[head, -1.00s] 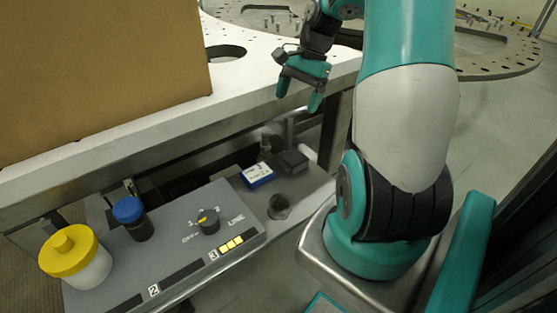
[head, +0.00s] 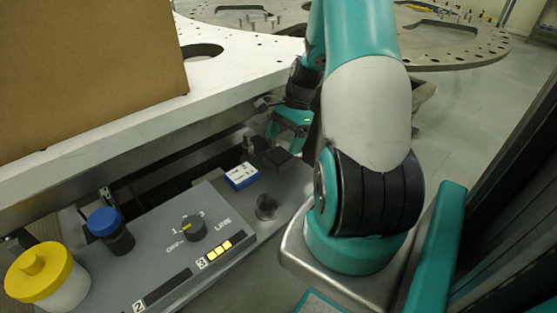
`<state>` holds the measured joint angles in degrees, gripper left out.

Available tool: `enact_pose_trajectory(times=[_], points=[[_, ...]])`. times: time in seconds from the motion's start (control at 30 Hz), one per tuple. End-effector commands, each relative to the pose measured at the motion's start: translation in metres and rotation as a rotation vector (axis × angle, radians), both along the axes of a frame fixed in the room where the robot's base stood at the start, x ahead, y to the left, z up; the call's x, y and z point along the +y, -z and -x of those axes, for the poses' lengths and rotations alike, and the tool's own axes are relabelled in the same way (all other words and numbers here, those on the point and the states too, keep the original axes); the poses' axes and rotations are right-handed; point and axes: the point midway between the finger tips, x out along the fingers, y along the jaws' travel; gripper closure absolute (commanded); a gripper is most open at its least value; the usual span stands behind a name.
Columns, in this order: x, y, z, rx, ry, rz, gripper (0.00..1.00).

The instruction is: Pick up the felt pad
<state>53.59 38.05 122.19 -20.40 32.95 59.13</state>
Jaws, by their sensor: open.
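A dark grey block (head: 280,160), which seems to be the felt pad, lies on the low grey ledge, right behind a blue and white box. I cannot tell whether a fingertip touches the block. My arm hides part of the space to the right of the gripper.
The blue and white box (head: 242,177) and a small dark see-through cup (head: 267,207) are close by. A control panel (head: 175,255) with a knob, a blue-capped jar (head: 110,230) and a yellow-lidded jar (head: 48,277) lies left. The white plate (head: 225,85) bears a cardboard box (head: 85,70).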

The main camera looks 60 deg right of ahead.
Motion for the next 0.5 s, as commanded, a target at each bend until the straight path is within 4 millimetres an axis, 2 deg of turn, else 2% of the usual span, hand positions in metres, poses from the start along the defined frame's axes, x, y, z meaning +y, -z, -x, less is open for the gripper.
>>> enact_pose_trajectory(times=[0.2, 0.3, 0.5], points=[[0.014, 0.034, -0.003, 0.003, -0.002, -0.004, 0.18], [0.019, 0.045, -0.004, 0.002, -0.002, -0.003, 0.18], [0.02, 0.05, -0.005, 0.0, -0.001, 0.0, 0.18]])
